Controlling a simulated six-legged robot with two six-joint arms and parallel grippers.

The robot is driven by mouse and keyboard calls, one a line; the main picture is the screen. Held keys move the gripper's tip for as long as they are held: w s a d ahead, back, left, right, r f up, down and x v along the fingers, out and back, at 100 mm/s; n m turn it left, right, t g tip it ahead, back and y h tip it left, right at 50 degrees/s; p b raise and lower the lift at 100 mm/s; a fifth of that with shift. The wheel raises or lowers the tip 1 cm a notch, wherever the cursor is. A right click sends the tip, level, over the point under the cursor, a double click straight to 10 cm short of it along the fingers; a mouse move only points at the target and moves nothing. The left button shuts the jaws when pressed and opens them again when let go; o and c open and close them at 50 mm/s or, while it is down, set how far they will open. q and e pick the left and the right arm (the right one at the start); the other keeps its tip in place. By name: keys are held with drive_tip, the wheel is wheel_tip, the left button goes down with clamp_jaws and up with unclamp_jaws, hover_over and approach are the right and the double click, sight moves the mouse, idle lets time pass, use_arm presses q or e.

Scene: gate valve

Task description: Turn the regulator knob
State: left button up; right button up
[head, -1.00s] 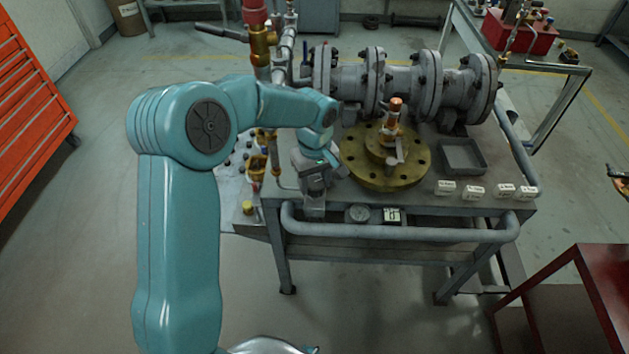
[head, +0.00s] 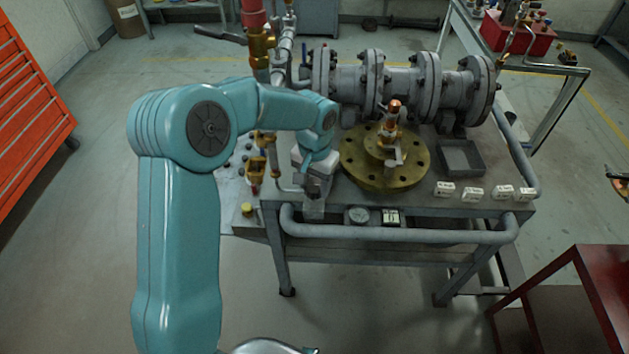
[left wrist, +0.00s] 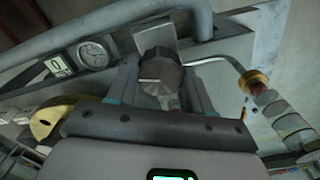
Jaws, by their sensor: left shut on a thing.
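The regulator knob (left wrist: 160,74) is dark grey and ridged, with a pale line on its face. In the left wrist view it sits between the two fingers of my left gripper (left wrist: 160,88), which is shut on it. A flat grey plate (left wrist: 153,35) stands just behind the knob. In the head view my left gripper (head: 314,198) is at the front left of the workbench (head: 400,205), pointing down. The knob is hidden there by the gripper. My right gripper is in neither view.
A round gauge (head: 358,214) and a small display (head: 391,216) are right of the gripper. A brass flange (head: 357,176) and a flanged pipe (head: 402,80) stand behind. A grey rail (head: 400,236) runs along the bench front. Brass fittings (head: 256,167) stand close on the left.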

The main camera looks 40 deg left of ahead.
use_arm(q)
drive_tip(key=m, duration=0.3)
drive_tip(key=shift+r+m, duration=0.1)
drive_tip(key=shift+m, duration=0.3)
drive_tip(key=m+p, duration=0.1)
drive_tip(key=m, duration=0.2)
drive_tip(key=shift+m, duration=0.3)
drive_tip(key=m, duration=0.3)
drive_tip(key=shift+d+m+p, duration=0.1)
drive_tip(key=shift+m+p, duration=0.2)
drive_tip(key=shift+p, duration=0.1)
drive_tip(key=shift+m+p, duration=0.35)
drive_tip(key=shift+m, duration=1.55)
drive_tip(key=o, duration=1)
drive_tip(key=shift+s, duration=0.1)
drive_tip(key=shift+o, duration=0.2)
